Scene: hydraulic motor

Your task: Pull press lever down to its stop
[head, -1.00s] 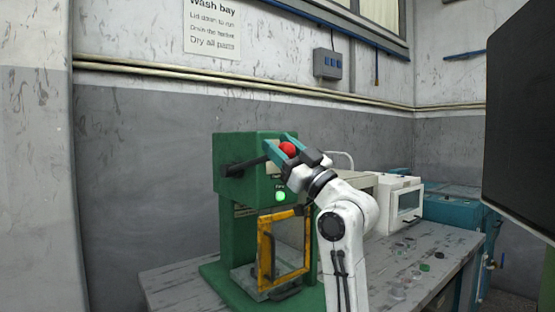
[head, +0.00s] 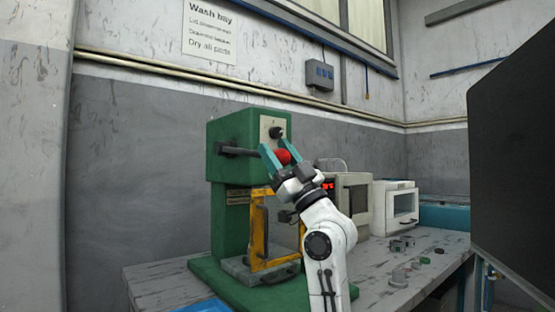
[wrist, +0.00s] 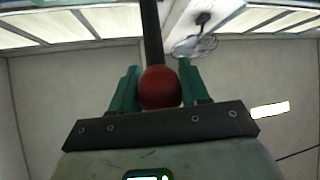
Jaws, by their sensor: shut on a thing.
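The green press (head: 232,134) stands on the bench in the head view. Its black lever (head: 238,151) runs from the left side of the press head toward the right, sloping slightly down to a red ball knob (head: 284,157). My gripper (head: 281,153) has its teal fingers on both sides of the red knob and is shut on it. In the wrist view the knob (wrist: 160,88) sits between the fingers, with the dark lever rod (wrist: 151,35) running away above it. The lever's stop cannot be made out.
A yellow-framed guard (head: 258,232) is on the press front below my gripper. A beige box with a red display (head: 353,200) and a white cabinet (head: 394,207) stand to the right. Several small parts lie on the bench (head: 372,272). A dark panel (head: 515,165) fills the right side.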

